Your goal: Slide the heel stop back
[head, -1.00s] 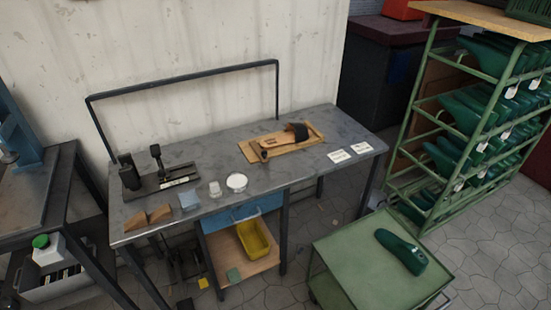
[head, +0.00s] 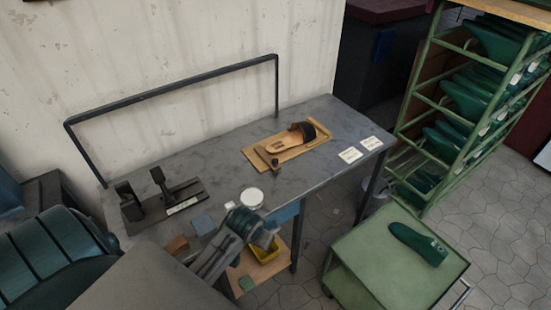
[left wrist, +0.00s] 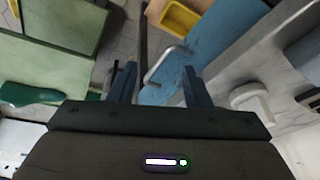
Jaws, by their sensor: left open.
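A sandal (head: 294,138) with a dark strap lies on a wooden board (head: 313,149) on the grey workbench. A small wooden bar with a dark knob, seemingly the heel stop (head: 267,158), lies across the board's left end, by the sandal's heel. My left gripper (head: 266,236) is at the bench's front edge, in front of the drawer and well short of the board. The sandal and board are not visible in that view. My right gripper is not in view.
The blue drawer (left wrist: 205,45) with its metal handle (left wrist: 163,68) is close to my left fingers. A white round container (head: 252,196) and a black clamp fixture (head: 163,198) stand on the bench. A green trolley (head: 370,262) bears a green last (head: 418,243).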

